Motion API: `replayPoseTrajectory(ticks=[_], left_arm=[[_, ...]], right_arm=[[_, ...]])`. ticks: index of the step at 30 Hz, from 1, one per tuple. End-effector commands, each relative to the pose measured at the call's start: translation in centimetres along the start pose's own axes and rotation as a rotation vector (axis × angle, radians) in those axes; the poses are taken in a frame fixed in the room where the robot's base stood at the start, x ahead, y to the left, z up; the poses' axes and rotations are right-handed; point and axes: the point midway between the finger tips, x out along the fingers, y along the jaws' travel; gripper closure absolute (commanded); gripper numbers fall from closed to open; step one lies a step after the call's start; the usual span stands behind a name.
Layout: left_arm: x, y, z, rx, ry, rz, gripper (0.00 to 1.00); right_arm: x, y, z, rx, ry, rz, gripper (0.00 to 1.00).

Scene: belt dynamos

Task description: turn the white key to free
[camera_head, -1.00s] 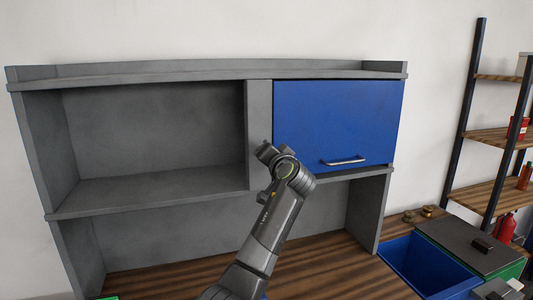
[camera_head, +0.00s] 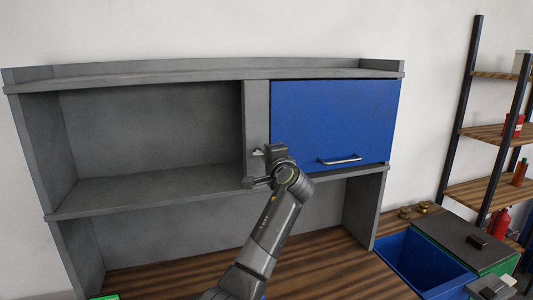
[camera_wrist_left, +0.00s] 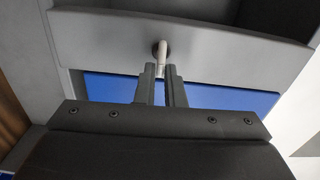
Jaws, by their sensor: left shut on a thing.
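The white key (camera_head: 258,152) sticks out of the grey upright panel just left of the blue door. Only a small part of it shows in the head view. In the left wrist view the white key (camera_wrist_left: 161,56) sits at a round dark spot on the grey panel, and its near end lies between the fingertips. My left gripper (camera_wrist_left: 161,72) is shut on the key. In the head view my left gripper (camera_head: 259,166) is at the panel, with the arm coming from below and hiding part of it. My right gripper is not in view.
The blue door (camera_head: 335,122) with a metal handle (camera_head: 340,160) is shut, right of the panel. The left cabinet bay (camera_head: 150,128) is open and empty. A blue bin (camera_head: 412,258) and a dark-lidded green box (camera_head: 462,240) stand at lower right, before a shelf rack (camera_head: 487,133).

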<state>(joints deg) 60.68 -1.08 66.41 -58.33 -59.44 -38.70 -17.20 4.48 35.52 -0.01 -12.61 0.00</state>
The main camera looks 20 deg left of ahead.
Motion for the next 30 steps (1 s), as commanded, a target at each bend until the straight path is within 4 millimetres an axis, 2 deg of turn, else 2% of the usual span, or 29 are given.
replayPoseTrajectory(ticks=[20, 21, 25, 30], left_arm=[[-0.01, 0.17, -0.03, 0.057, 0.001, 0.001, 1.00], [-0.01, 0.17, -0.03, 0.057, 0.001, 0.001, 0.86], [-0.01, 0.16, -0.03, 0.056, 0.001, 0.001, 0.69], [-0.01, 0.13, -0.02, 0.056, 0.000, 0.000, 0.69]], right_arm=[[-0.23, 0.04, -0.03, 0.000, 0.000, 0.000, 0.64], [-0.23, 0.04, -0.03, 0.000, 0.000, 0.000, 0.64], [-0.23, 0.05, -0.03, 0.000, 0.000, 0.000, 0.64], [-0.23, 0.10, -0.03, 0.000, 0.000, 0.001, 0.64]])
